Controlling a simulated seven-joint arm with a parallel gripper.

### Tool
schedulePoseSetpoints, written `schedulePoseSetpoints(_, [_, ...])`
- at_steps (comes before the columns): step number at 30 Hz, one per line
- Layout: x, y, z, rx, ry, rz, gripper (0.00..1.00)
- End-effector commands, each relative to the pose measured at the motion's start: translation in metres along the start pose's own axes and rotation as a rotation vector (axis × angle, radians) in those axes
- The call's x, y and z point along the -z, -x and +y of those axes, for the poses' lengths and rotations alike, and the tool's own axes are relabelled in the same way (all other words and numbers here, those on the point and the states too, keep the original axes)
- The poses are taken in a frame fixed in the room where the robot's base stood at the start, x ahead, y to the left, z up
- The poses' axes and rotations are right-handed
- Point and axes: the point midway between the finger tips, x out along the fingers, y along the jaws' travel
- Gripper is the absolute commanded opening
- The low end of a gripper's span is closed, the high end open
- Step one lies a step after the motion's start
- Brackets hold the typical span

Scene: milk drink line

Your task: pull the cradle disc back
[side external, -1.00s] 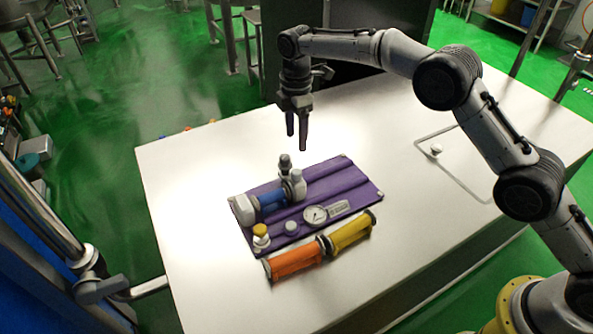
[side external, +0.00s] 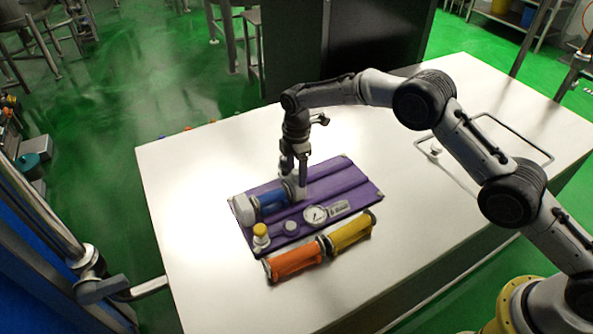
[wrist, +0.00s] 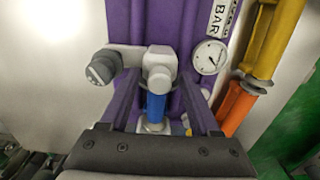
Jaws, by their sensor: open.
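A blue cylinder (side external: 271,200) lies in a cradle on the purple board (side external: 335,182), with a white block (side external: 243,209) at its left end. A white fitting with a grey knob (wrist: 103,68) stands at its other end; the wrist view shows the fitting (wrist: 137,56) above the blue cylinder (wrist: 156,106). My gripper (side external: 295,180) points down over that right end. In the wrist view its open fingers (wrist: 160,82) lie on either side of the fitting and cylinder; contact cannot be told. The cradle disc is not clearly distinguishable, with the fingers partly hiding this end.
A round gauge (side external: 315,214) and a yellow-capped white piece (side external: 261,234) sit along the board's front. An orange cylinder (side external: 295,262) and a yellow cylinder (side external: 350,232) lie in front of the board. The white table (side external: 200,190) is clear to the left.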

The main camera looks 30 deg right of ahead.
Motion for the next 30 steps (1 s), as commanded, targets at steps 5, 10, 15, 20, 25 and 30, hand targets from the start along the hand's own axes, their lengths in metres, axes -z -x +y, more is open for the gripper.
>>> schedulePoseSetpoints(5, [0.0000,0.0001,0.0000,0.000,0.000,0.000,0.56])
schedulePoseSetpoints(10, [0.0000,0.0003,0.0000,0.000,0.000,0.000,0.25])
schedulePoseSetpoints(15, [0.0000,0.0004,-0.0001,0.000,0.000,0.000,0.00])
schedulePoseSetpoints(20, [0.0000,0.0005,-0.0002,0.001,0.000,0.000,0.00])
schedulePoseSetpoints(25, [0.0001,0.0006,-0.0003,0.001,0.000,0.000,0.00])
schedulePoseSetpoints(30, [0.0001,0.0006,-0.0004,0.001,0.000,0.000,0.00])
